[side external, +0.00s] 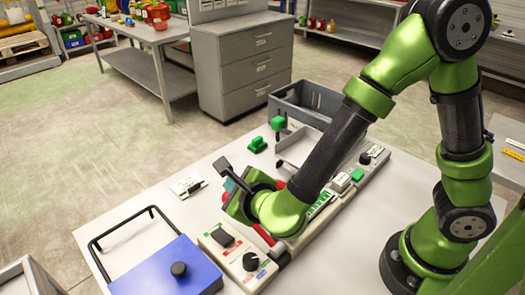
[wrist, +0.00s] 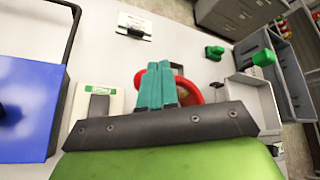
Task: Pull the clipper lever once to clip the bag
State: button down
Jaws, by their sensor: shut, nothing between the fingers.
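My gripper (wrist: 157,75) has its two teal fingers pressed together, with nothing between them. In the wrist view the fingers stand in front of a curved red part (wrist: 216,90), which they partly cover; I cannot tell if they touch it. In the side view a dark lever-like bar with a crosspiece (side external: 223,166) rises beside my gripper (side external: 229,184), at the far side of the machine. The machine (side external: 318,206) is largely hidden behind my arm. I cannot make out the bag clearly in either view.
A blue box with a black knob and a black bar handle (side external: 165,268) stands at the front left. A control box with switch and knob (side external: 238,256) is beside it. A grey crate (side external: 305,102) and a green block (side external: 257,144) sit farther back. The left tabletop is partly clear.

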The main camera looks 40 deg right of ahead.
jog(key=shift+f, duration=0.1)
jog(key=shift+w+f, duration=0.15)
jog(key=shift+f, duration=0.15)
jog(key=shift+w+f, duration=0.3)
jog(key=shift+f, duration=0.7)
jog(key=shift+w+f, duration=0.25)
jog(key=shift+f, duration=0.7)
dwell(1.8)
dwell(0.5)
jog(key=shift+s+r, duration=0.25)
jog(key=shift+r, duration=0.55)
jog(key=shift+s+r, duration=0.2)
jog(key=shift+r, duration=0.55)
jog(key=shift+s+r, duration=0.25)
jog(key=shift+r, duration=0.55)
jog(key=r, duration=0.2)
jog(key=s+r, duration=0.1)
jog(key=r, duration=0.1)
jog(key=shift+s+r, duration=0.2)
jog(key=shift+r, duration=0.2)
